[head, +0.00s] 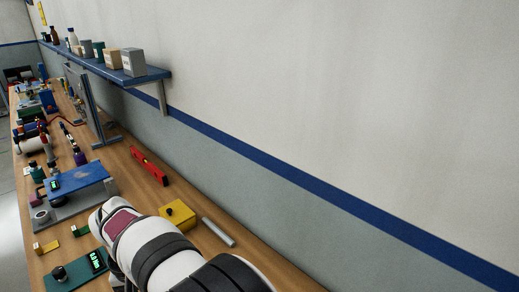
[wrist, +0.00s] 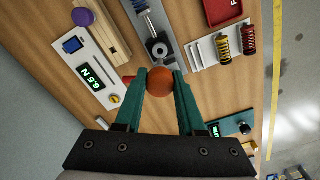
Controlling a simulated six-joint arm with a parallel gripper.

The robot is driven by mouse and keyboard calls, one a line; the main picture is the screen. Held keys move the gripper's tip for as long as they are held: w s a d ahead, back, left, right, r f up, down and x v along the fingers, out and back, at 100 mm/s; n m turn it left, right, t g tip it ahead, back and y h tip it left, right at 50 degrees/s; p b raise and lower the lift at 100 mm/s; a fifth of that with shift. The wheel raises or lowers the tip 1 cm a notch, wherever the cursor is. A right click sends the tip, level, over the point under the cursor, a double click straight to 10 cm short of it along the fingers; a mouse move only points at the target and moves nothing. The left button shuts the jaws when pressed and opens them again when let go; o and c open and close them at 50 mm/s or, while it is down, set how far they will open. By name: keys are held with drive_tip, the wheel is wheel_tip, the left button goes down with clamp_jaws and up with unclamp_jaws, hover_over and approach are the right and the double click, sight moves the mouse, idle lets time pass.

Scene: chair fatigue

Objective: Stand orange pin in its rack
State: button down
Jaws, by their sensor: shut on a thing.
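The orange pin (wrist: 159,84) shows in the wrist view as a round orange end between the two teal fingers of my gripper (wrist: 159,76). The fingers are shut on it, one on each side. The rest of the pin is hidden, and I cannot tell its tilt or height above the bench. I cannot make out the pin's rack for certain in either view. In the head view my white arm hides the gripper and the pin.
In the wrist view, a grey fixture (wrist: 158,46) lies beyond the fingertips. A white holder with coil springs (wrist: 222,46) and a red tray (wrist: 222,10) are at right, a display panel (wrist: 92,82) at left. The head view shows a yellow block (head: 180,216) and a wall shelf (head: 150,73).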

drive_tip(key=shift+r, duration=0.25)
wheel_tip(320, 180, up, 6)
drive_tip(key=shift+f, duration=0.1)
idle(0.4)
drive_tip(key=w+d+f, duration=0.1)
drive_tip(key=w+d, duration=0.2)
drive_tip(key=d, duration=0.6)
drive_tip(key=shift+w+d, duration=0.35)
drive_tip(key=shift+w, duration=0.05)
drive_tip(key=shift+f, duration=0.1)
wheel_tip(320, 180, down, 5)
drive_tip(key=n, duration=0.6)
drive_tip(key=shift+f, duration=0.2)
